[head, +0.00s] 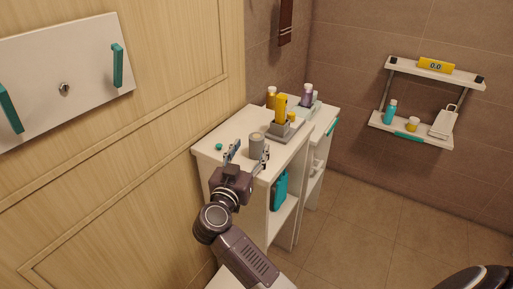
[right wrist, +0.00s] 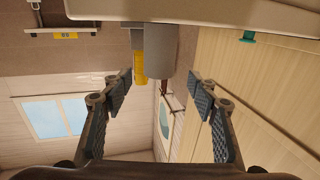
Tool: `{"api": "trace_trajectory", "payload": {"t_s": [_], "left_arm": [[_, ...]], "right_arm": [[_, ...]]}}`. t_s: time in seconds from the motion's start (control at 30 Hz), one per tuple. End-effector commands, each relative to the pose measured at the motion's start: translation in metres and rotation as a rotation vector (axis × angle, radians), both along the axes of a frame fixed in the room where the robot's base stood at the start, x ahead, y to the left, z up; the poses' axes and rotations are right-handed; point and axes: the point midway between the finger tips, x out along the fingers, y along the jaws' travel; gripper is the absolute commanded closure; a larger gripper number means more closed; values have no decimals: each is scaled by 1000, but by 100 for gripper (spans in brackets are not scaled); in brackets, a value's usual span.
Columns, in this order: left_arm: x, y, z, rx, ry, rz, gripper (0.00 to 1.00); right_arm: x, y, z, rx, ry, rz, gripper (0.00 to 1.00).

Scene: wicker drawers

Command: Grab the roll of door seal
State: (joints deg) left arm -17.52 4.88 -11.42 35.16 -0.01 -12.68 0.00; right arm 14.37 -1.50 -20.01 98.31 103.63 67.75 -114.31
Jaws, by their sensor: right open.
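A grey upright cylinder, which looks like the roll of door seal (head: 257,145), stands on the white cabinet top (head: 207,150) near its front edge. In the right wrist view the grey roll (right wrist: 161,52) shows at the top, beyond the fingertips and roughly between them. My right gripper (head: 248,154) is open and empty, low over the near edge of the cabinet top, its fingers pointing at the roll. The same right gripper (right wrist: 159,82) shows both dark ridged fingers spread wide. Its fingers cover part of the roll's base in the head view.
Behind the roll, a grey tray (head: 285,135) holds a yellow item (head: 281,108). Bottles (head: 306,94) stand farther back. A wooden door (head: 130,170) is close on the left. Open floor (head: 365,220) lies right.

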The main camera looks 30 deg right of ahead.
Motion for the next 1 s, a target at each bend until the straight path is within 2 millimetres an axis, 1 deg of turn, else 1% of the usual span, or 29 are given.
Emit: {"api": "trace_trajectory", "payload": {"t_s": [0.2, 0.4, 0.5, 0.7, 1.0], "left_arm": [[12, -8, 4, -10, -17, 2, 100], [14, -9, 4, -12, -21, 3, 100], [13, -9, 4, -12, -20, 3, 100], [12, -8, 4, -10, -17, 2, 100], [9, -6, 3, -7, -14, 0, 100]], "right_arm": [[19, -21, 3, -4, -3, -1, 46], [39, -41, 2, -4, -2, 0, 46], [42, -44, 2, -1, -3, 0, 46], [42, -44, 2, -1, -2, 1, 46], [42, -44, 2, -1, -2, 1, 79]]}}
